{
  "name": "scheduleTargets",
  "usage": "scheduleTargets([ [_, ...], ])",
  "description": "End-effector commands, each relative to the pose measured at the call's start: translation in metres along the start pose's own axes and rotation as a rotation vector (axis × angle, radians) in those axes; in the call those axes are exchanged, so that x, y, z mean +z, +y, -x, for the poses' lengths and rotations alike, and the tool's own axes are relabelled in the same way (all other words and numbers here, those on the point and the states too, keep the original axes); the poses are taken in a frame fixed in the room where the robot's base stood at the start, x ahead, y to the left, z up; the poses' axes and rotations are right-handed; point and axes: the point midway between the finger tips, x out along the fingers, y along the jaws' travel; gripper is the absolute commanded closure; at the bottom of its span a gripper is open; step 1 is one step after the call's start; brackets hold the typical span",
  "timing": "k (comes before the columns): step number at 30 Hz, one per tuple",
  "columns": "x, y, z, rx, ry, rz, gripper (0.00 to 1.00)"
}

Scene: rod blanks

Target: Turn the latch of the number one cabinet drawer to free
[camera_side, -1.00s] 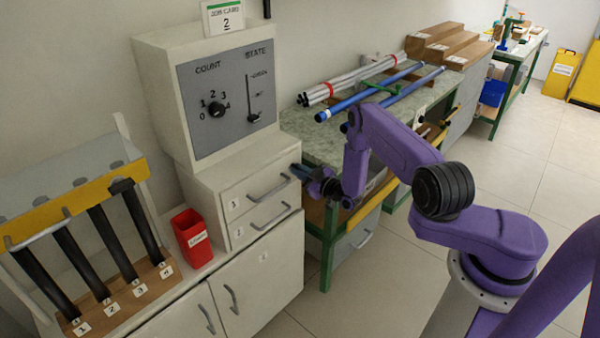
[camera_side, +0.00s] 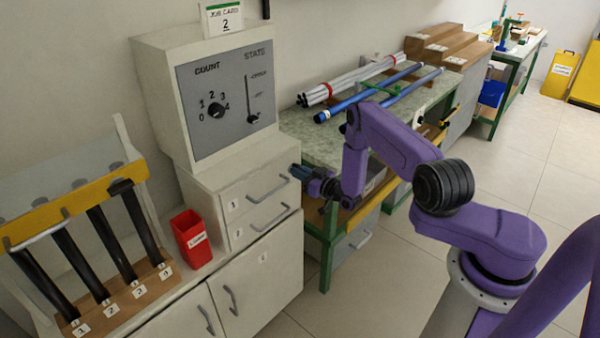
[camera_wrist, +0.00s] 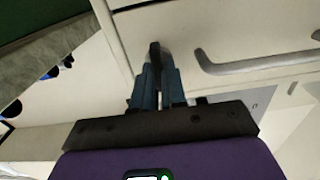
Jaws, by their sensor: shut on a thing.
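The number one drawer (camera_side: 255,194) is the upper of two small cabinet drawers and looks closed in the side view. Its grey bar handle (camera_side: 270,188) also shows in the wrist view (camera_wrist: 250,66). My gripper (camera_side: 299,173) is at the right end of this drawer front. In the wrist view my gripper (camera_wrist: 158,78) has its blue fingers closed around a small dark latch (camera_wrist: 154,52) on the pale front, beside the handle's end. The latch's tip sticks out between the fingertips, pointing up in that picture. In the side view my gripper hides the latch.
A second drawer (camera_side: 262,227) lies just below. The grey panel box (camera_side: 160,105) stands above the drawers. A red bin (camera_side: 191,238) and a rack of black tubes (camera_side: 75,262) are to the left. A green-framed bench (camera_side: 325,150) with rods is close on the right.

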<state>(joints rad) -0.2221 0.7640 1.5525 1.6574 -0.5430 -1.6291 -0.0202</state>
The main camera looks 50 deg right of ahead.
Motion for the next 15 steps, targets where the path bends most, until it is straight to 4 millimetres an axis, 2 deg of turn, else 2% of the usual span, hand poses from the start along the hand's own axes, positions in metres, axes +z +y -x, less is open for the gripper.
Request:
scheduleTargets([
  [5,-0.0001,0.0001,0.0000,0.000,0.000,-0.003,1.00],
  [6,0.0000,0.0001,0.0000,0.000,0.000,-0.003,0.75],
  [7,0.0000,0.0001,0.0001,0.000,0.000,-0.002,0.66],
  [8,-0.0001,0.0001,0.0000,0.000,0.000,-0.002,0.63],
  [15,0.0000,0.0000,0.0001,0.000,0.000,-0.001,0.63],
])
